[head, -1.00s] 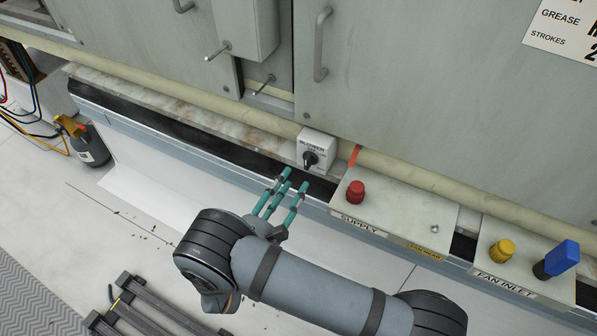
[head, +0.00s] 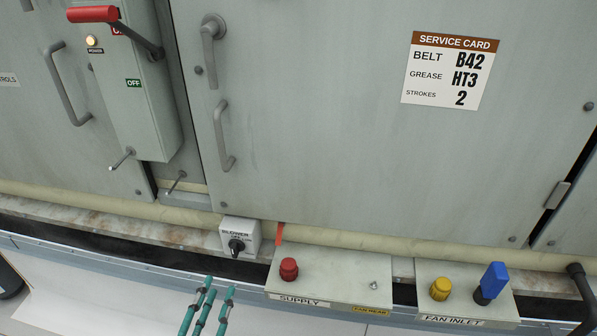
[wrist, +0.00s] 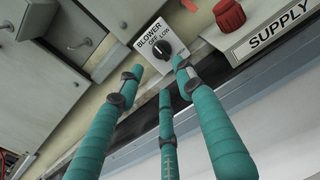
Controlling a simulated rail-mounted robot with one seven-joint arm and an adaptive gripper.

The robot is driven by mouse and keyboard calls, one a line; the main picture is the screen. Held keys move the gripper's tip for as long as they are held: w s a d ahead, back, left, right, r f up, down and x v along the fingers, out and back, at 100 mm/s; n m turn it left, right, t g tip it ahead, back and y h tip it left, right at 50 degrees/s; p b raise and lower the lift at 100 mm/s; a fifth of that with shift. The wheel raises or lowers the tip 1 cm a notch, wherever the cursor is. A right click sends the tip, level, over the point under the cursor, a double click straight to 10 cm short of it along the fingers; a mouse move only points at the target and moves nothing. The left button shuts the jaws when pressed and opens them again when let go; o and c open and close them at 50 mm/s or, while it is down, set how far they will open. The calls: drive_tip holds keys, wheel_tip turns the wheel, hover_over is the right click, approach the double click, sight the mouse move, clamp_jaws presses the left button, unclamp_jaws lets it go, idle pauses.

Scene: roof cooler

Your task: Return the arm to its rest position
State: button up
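My gripper (head: 218,286) has three teal fingers at the bottom of the head view, with the rest of the arm out of frame. The fingers are spread apart with nothing between them, as the wrist view (wrist: 158,72) also shows. They are just below and in front of the white blower switch box (head: 245,229), which has a black knob (head: 237,245). The fingertips look close to the knob in the wrist view (wrist: 161,49), but I see no clear contact. The knob's exact setting is hard to read.
A supply box (head: 330,277) with a red cap (head: 289,268) and a fan inlet box (head: 465,305) with yellow and blue fittings stand right of the switch. A red-handled lever (head: 93,14) is at upper left. Cabinet door handles (head: 222,140) protrude. Pale floor lies below.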

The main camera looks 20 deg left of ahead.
drive_tip(key=w+a, duration=0.1)
drive_tip(key=w, duration=0.9)
drive_tip(key=shift+a, duration=0.15)
drive_tip(key=shift+w, duration=0.1)
